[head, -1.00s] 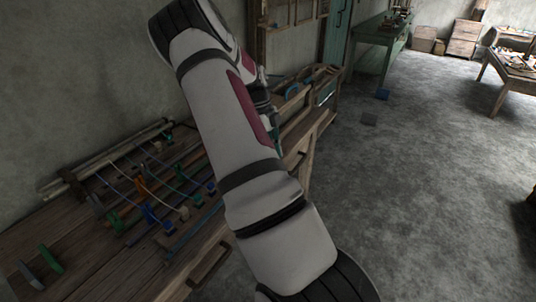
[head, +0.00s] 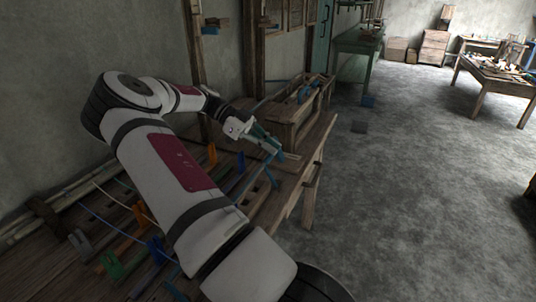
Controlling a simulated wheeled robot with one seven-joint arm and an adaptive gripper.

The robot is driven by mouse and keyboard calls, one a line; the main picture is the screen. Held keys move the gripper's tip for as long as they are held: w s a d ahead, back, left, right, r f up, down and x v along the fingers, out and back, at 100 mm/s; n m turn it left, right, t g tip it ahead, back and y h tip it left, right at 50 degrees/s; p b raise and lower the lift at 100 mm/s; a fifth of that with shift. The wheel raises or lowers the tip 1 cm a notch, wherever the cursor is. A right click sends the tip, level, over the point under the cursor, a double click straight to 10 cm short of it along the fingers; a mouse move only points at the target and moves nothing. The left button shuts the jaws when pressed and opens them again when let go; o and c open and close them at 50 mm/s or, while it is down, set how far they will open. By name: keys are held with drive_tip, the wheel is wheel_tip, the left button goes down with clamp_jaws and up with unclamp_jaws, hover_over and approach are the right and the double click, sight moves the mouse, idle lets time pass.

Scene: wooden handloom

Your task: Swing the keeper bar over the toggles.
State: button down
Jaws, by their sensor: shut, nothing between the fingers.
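My gripper (head: 275,149) is shut and empty, low over the right end of the wooden bench, beside the open wooden box. The toggles are small coloured pieces on the bench: an orange one (head: 212,155), another orange one (head: 143,215), a blue one (head: 156,248) and a green one (head: 112,265). Thin cords run among them. A slim blue bar (head: 238,187) lies along the bench's front side and looks like the keeper bar. Its far end is near my gripper; I cannot tell if they touch. My arm hides the bar's middle and some toggles.
The open wooden box (head: 290,130) stands at the bench's far end, close behind my gripper. A wooden post (head: 198,75) and the wall bound the back. Grey floor (head: 410,180) lies free to the right, with a work table (head: 490,85) beyond.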

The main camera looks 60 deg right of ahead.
drive_tip(key=shift+w+a+f+b, duration=0.1)
drive_tip(key=shift+w+f+b, duration=0.3)
drive_tip(key=shift+w+b, duration=0.4)
drive_tip(key=shift+w+f, duration=0.15)
drive_tip(key=shift+w, duration=0.05)
